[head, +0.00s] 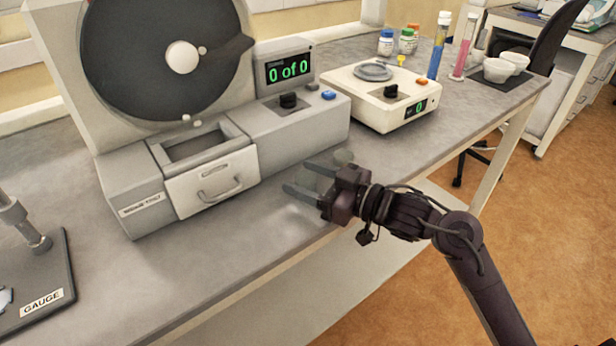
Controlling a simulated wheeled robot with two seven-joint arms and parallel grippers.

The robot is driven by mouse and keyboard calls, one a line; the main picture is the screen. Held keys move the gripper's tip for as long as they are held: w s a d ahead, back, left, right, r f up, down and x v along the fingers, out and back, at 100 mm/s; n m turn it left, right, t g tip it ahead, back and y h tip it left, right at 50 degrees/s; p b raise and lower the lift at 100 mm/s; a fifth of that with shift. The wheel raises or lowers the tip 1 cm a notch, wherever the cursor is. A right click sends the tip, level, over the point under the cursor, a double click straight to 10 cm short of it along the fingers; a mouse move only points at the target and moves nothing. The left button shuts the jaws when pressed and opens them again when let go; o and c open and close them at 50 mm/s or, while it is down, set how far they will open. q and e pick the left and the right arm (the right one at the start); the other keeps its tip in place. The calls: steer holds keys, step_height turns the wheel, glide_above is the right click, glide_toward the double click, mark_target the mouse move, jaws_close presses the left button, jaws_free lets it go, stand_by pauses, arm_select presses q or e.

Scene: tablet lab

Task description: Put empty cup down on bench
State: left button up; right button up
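My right gripper (298,176) is above the front edge of the bench (400,150), in front of the grey tablet machine. Its two dark fingers point left and stand apart. No cup shows clearly between them. Two white cups, a nearer one (498,70) and a farther one (515,60), stand on a dark mat (500,84) at the bench's right end. I cannot see whether they are empty. My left gripper is not in view.
The grey machine (215,140) with a drawer and "0 of 0" display fills the left. A cream device (375,97) stands behind my gripper. Bottles (386,43), a blue cylinder (437,50) and a pink cylinder (463,50) stand farther back. A gauge (40,285) is front left.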

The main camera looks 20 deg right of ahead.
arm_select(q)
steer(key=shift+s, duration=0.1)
arm_select(e)
steer(key=shift+r, duration=0.3)
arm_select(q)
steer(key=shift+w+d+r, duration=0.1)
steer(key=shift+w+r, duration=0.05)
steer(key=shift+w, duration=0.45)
arm_select(e)
steer(key=v, duration=1.2)
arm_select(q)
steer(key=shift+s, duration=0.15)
arm_select(e)
steer(key=shift+f, duration=0.1)
steer(key=shift+d, duration=0.1)
